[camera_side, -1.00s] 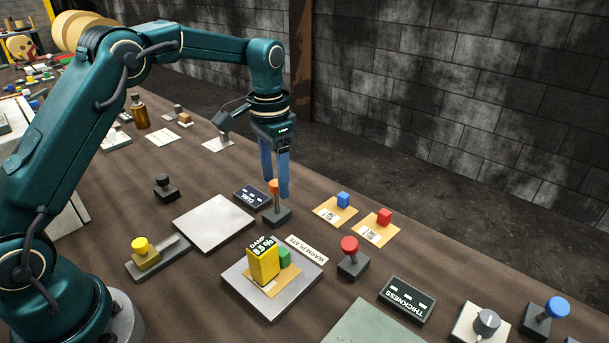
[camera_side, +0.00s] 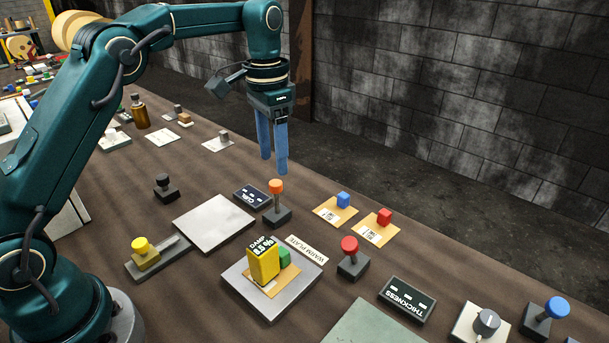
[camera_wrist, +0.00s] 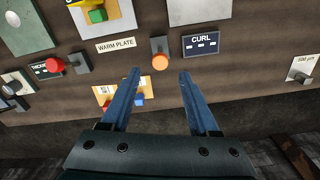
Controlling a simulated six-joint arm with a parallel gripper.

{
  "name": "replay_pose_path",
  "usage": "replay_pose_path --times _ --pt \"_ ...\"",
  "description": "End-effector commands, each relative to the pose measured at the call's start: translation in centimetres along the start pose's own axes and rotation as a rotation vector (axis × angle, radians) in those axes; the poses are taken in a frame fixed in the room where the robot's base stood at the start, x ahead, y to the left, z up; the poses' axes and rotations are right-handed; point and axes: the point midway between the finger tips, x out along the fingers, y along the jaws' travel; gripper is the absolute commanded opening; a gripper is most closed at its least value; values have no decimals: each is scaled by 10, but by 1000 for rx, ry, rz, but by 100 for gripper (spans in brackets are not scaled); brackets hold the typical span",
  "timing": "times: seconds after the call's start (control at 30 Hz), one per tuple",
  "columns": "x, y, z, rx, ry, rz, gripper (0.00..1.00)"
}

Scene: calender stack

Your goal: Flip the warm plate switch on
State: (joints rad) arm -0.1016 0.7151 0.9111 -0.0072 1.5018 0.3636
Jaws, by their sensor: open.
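The WARM PLATE label (camera_side: 307,249) lies beside a silver plate (camera_side: 234,277) that carries a yellow block marked DAMP (camera_side: 263,262) and a green block (camera_side: 285,258). An orange-knobbed lever switch (camera_side: 276,187) stands behind the label, near the CURL display; its stem looks close to upright. A red-knobbed lever (camera_side: 349,245) stands to the label's right. Which lever belongs to the plate is not marked. My gripper (camera_side: 274,166) is open and empty, pointing down above and behind the orange knob. In the wrist view the orange knob (camera_wrist: 160,62) shows just beyond and between the fingertips, apart from them.
Cards with a blue block (camera_side: 343,199) and a red block (camera_side: 384,216) lie right of the orange switch. The CURL display (camera_side: 252,196) and a bare pale plate (camera_side: 214,223) are to its left. The THICKNESS display (camera_side: 407,299) is at the front right.

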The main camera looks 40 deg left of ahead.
Motion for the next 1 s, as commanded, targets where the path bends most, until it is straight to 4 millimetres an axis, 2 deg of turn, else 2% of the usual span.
replay_pose_path --times 0.03,0.1,0.17,0.23,0.33,0.47,0.7,0.83,1.0 --pt "0 0 0 1 0 0 46" --pt "0 0 0 17 2 -1 19" --pt "1 -2 -3 55 14 -8 0" --pt "9 -3 -1 134 8 -17 0" --pt "10 -2 6 282 18 -48 0" --pt "0 7 20 500 44 -105 0" --pt "-21 32 62 889 101 -236 0" --pt "-29 44 83 1009 128 -290 0" --pt "-38 54 97 1042 161 -323 0"
